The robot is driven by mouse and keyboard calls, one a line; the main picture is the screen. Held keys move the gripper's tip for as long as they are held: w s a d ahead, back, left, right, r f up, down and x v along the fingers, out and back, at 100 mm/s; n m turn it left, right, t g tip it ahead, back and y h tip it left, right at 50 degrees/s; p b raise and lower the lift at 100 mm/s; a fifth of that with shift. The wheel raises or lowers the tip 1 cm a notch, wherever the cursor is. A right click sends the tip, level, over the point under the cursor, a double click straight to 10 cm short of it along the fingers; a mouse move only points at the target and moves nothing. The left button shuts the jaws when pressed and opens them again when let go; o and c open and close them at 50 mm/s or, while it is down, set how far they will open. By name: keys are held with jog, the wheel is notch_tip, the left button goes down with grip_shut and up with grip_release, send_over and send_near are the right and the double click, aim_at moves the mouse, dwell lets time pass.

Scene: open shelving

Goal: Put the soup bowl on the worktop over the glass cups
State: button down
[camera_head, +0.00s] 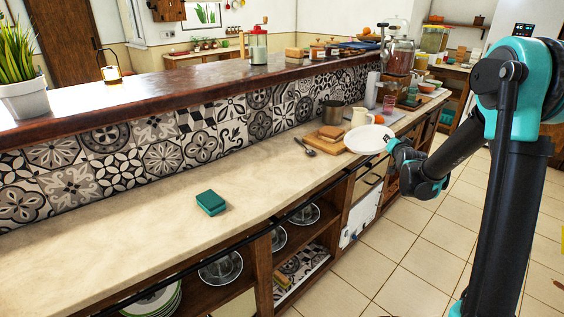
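A white round dish, seemingly the soup bowl (368,139), is at the front edge of the far part of the worktop, tilted towards me. My gripper (392,146) is at its right rim and appears shut on it; the fingertips are small and partly hidden. The bowl overlaps the worktop in view, and I cannot tell whether it touches it. The pale worktop (130,225) runs along the tiled wall.
A green sponge (211,203) lies on the near worktop, with bare surface around it. A spoon (304,147), a wooden board (340,143), a metal pot (333,112) and a pink glass (388,104) stand further back. Plates (155,302) are stacked on the lower shelf. Tiled floor is clear.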

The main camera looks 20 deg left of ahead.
jog(key=s+a+r+n+g+y, duration=0.1)
jog(key=s+a+r+y, duration=0.15)
jog(key=a, duration=0.65)
jog(key=s+a+r+n+g+y, duration=0.1)
jog(key=s+a+r, duration=0.25)
jog(key=a, duration=0.55)
notch_tip(320, 180, up, 6)
jog(key=n+g+y, duration=0.1)
jog(key=g+y, duration=0.2)
send_over(296, 168)
jog(key=f, duration=1.9)
jog(key=shift+w, duration=0.25)
jog(key=c, duration=1.7)
grip_release()
jog(key=shift+f, duration=0.1)
jog(key=shift+c, duration=0.2)
jog(key=shift+o, duration=0.3)
jog(key=v, duration=1.2)
